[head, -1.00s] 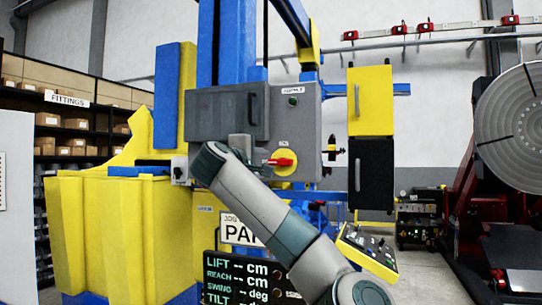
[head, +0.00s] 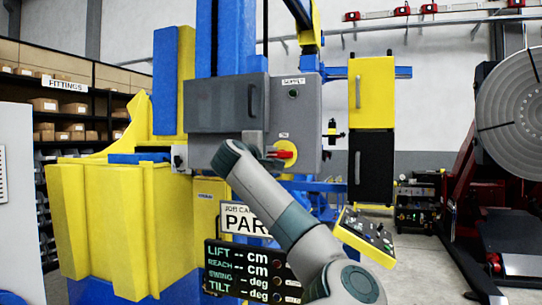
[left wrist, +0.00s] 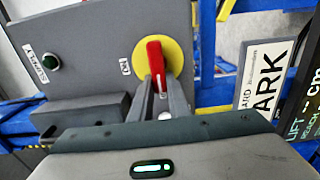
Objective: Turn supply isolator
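The supply isolator is a red rotary handle (head: 289,154) on a round yellow plate (head: 294,164), on the side face of the grey electrical cabinet. In the head view the handle lies about level. In the left wrist view the red handle (left wrist: 154,58) points down the picture toward my gripper. My left gripper (left wrist: 160,85) reaches in from the left, with its two grey fingers apart on either side of the handle's near end. Whether they touch it I cannot tell. In the head view my left gripper (head: 272,154) is partly hidden by its wrist. My right gripper is not in view.
The grey cabinet (head: 226,103) carries a green lamp (left wrist: 51,61) beside a SUPPLY label. A grey block (left wrist: 80,115) juts out near my gripper. Below are a PARK sign (head: 243,222) and a readout panel (head: 240,268). A button pendant (head: 366,235) stands right.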

